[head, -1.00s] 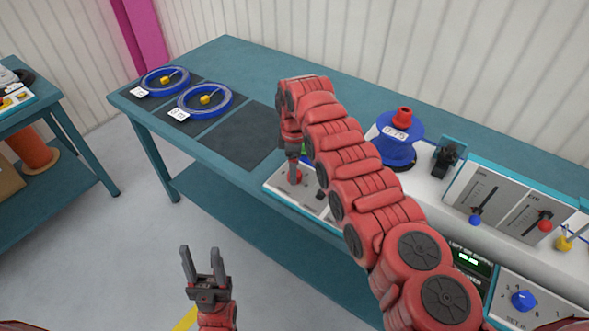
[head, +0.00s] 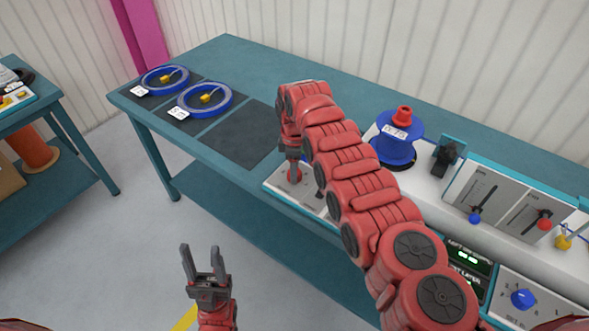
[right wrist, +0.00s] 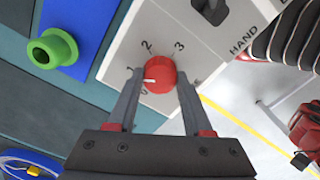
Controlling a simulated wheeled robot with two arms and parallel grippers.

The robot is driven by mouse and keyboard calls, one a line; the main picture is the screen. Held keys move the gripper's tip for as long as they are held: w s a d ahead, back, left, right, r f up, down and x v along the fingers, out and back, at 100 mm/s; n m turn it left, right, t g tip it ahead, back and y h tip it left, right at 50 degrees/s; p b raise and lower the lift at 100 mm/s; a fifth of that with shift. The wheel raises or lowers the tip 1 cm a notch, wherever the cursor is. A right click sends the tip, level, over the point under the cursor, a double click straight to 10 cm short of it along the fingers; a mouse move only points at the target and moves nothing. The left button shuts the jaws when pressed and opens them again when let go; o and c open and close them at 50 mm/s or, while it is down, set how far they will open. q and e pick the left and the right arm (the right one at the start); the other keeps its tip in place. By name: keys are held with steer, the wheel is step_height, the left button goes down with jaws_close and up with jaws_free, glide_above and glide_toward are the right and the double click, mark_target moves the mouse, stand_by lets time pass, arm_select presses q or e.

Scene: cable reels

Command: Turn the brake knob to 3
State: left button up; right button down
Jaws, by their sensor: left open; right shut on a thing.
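The red brake knob (right wrist: 160,76) sits on a pale panel (right wrist: 118,58) in the right wrist view. Its white mark points left, toward the low end of the dial and away from the printed 3 (right wrist: 179,47). The 2 (right wrist: 147,47) shows above the knob. My right gripper (right wrist: 160,98) is shut on the knob, one finger on each side. In the head view the red knob (head: 295,177) shows below my right wrist, and my arm covers part of the panel. My left gripper (head: 202,262) is open and empty over the floor, in front of the bench.
A black switch (right wrist: 210,10) marked HAND is close to the knob. A green-capped post (right wrist: 52,48) stands on a blue part beside the panel. A blue reel (head: 396,140), slider panel (head: 507,200) and blue knob (head: 523,299) lie to the right. Dark mats (head: 238,143) lie left.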

steer(key=m+b, duration=0.1)
steer(key=m, duration=0.2)
steer(key=shift+f+b, duration=0.1)
steer(key=shift+b, duration=0.2)
steer(key=m+b, duration=0.1)
steer(key=m, duration=0.2)
steer(key=shift+m+b, duration=0.3)
steer(key=m+b, duration=0.2)
steer(key=m, duration=0.3)
steer(key=m+b, duration=0.2)
steer(key=m, duration=0.4)
steer(key=shift+m, duration=0.4)
steer(key=m+b, duration=0.1)
steer(key=m, duration=0.4)
steer(key=shift+m, duration=0.4)
steer(key=shift+c, duration=1.6)
jaws_free()
